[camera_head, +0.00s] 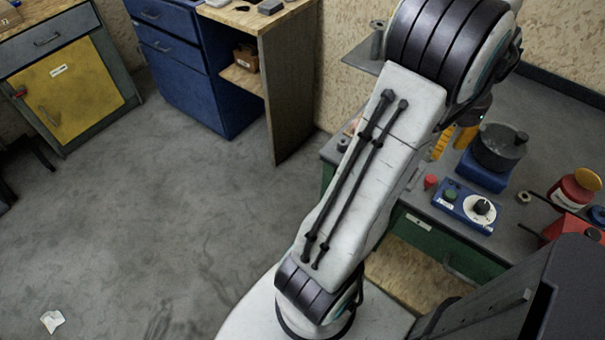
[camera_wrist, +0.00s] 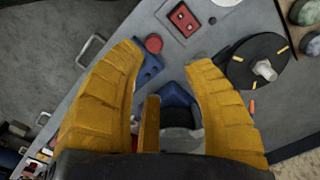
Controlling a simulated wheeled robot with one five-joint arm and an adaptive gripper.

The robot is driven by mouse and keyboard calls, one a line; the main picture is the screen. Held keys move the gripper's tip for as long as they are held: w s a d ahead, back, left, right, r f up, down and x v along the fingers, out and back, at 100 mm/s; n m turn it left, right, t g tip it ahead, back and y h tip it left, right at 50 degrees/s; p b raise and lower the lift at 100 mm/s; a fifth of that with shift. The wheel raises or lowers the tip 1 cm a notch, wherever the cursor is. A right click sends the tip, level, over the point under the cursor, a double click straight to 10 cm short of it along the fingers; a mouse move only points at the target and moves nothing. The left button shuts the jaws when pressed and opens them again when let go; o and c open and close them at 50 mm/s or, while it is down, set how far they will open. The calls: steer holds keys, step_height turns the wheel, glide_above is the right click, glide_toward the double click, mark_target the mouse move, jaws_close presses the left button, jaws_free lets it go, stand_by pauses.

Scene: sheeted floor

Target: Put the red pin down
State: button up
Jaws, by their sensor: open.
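The red pin (camera_head: 431,182) is a small red cylinder on the grey bench top, just left of a blue control box (camera_head: 467,207) with a green button and a white dial. In the wrist view a round red top (camera_wrist: 154,43), which looks like the pin, shows between and beyond the fingertips, beside a blue part (camera_wrist: 148,68). My gripper (camera_wrist: 163,56) has its two yellow fingers spread, with nothing held between them. In the head view my gripper (camera_head: 453,142) is partly hidden behind my arm, above the bench and behind the pin.
A black pot (camera_head: 499,146) on a blue base stands right of my gripper. A metal nut (camera_head: 524,195), a red jar (camera_head: 574,188) and a red box (camera_head: 568,226) lie further right. The bench's front edge is close to the pin. Open floor lies left.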

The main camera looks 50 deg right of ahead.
steer(key=w+a+r+n+t+h, duration=0.1)
steer(key=w+a+r+n, duration=0.3)
steer(key=w+a, duration=0.5)
steer(key=w+a+r+n, duration=0.2)
steer(key=w+a+n, duration=0.45)
steer(key=w, duration=0.45)
steer(key=a+n+t+y, duration=0.1)
steer(key=a+n+t, duration=0.2)
steer(key=a+n, duration=0.9)
steer(key=a, duration=1.2)
steer(key=shift+s+f, duration=0.3)
steer(key=shift+f, duration=0.1)
steer(key=shift+d+n, duration=0.15)
steer(key=shift+n, duration=0.1)
